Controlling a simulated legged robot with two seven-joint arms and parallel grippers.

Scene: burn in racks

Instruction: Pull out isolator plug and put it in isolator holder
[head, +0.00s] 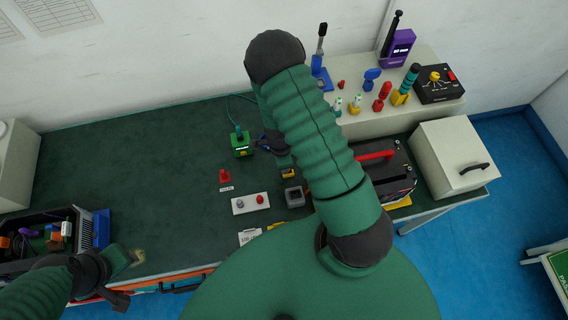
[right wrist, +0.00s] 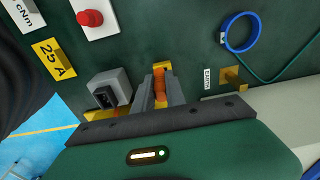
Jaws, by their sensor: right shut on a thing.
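My right gripper (right wrist: 160,88) shows in the right wrist view with its grey fingers closed on an orange piece (right wrist: 159,82), which looks like the isolator plug. A yellow part (right wrist: 162,66), possibly the isolator holder, shows just beyond the fingertips. I cannot tell whether the orange piece touches it. A grey box with a dark opening (right wrist: 108,88) stands left of the fingers; the head view also shows the grey box (head: 295,198). In the head view, my right arm hides most of that gripper. My left gripper (head: 122,262) is over the bench's front left; its finger opening is unclear.
A white box with a red button (right wrist: 92,18) and a yellow 25 A label (right wrist: 53,59) lie near the grey box. A blue ring (right wrist: 241,32) and brass piece (right wrist: 234,77) are right of the fingers. The green bench top (head: 150,150) is clear at back left.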

